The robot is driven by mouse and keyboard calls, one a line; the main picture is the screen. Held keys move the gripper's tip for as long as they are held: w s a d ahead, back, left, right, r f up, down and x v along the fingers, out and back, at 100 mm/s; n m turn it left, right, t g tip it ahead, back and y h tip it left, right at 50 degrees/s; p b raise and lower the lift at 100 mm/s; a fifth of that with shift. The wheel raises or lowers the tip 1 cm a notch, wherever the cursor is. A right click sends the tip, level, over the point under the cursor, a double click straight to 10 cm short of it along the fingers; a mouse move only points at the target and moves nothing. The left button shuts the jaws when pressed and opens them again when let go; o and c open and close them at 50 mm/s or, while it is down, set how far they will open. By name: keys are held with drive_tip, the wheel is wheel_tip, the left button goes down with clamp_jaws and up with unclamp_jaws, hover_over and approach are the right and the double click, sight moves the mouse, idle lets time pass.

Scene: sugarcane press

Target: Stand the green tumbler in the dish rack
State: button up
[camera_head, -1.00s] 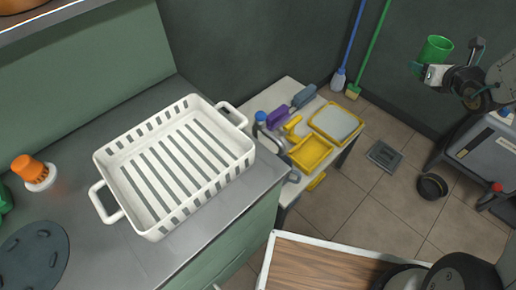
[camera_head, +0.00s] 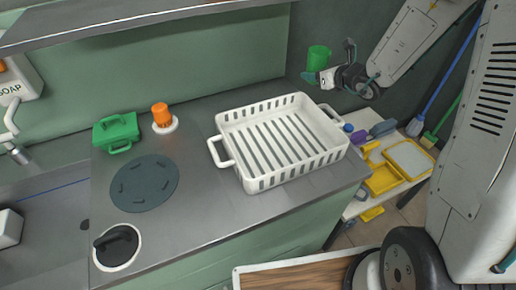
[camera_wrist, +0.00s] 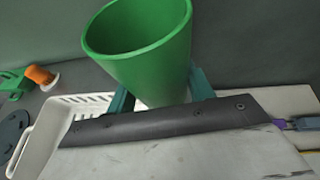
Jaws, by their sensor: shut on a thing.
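The green tumbler (camera_head: 318,59) is held upright in my gripper (camera_head: 311,78), in the air behind and above the rack's far right corner. In the wrist view the tumbler (camera_wrist: 140,50) stands mouth up between the teal fingers (camera_wrist: 160,98), which are shut on it. The white dish rack (camera_head: 228,124) sits empty on the grey counter, with a slotted floor and a loop handle at each end. Part of the rack (camera_wrist: 45,130) also shows at the left of the wrist view, below the tumbler. The tumbler's base is partly hidden by my gripper.
Left of the rack are an orange-topped item (camera_head: 161,115), a green box (camera_head: 116,131), a dark round mat (camera_head: 145,183) and a sink (camera_head: 40,225). A shelf (camera_head: 140,22) overhangs the back. A side table (camera_head: 350,208) with yellow trays stands at the right.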

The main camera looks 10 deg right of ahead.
drive_tip(key=s+a+n+g+y, duration=0.2)
drive_tip(key=a+n+y, duration=0.2)
drive_tip(key=a, duration=0.4)
drive_tip(key=n+g+y, duration=0.3)
drive_tip(key=n+g, duration=1)
drive_tip(key=g, duration=0.1)
hover_over(254, 166)
wheel_tip(254, 166, down, 8)
drive_tip(key=shift+s+f, duration=0.1)
drive_tip(key=shift+f, duration=2.4)
drive_tip(key=shift+f, duration=0.15)
drive_tip(key=o, duration=1.1)
drive_tip(key=shift+o, duration=0.2)
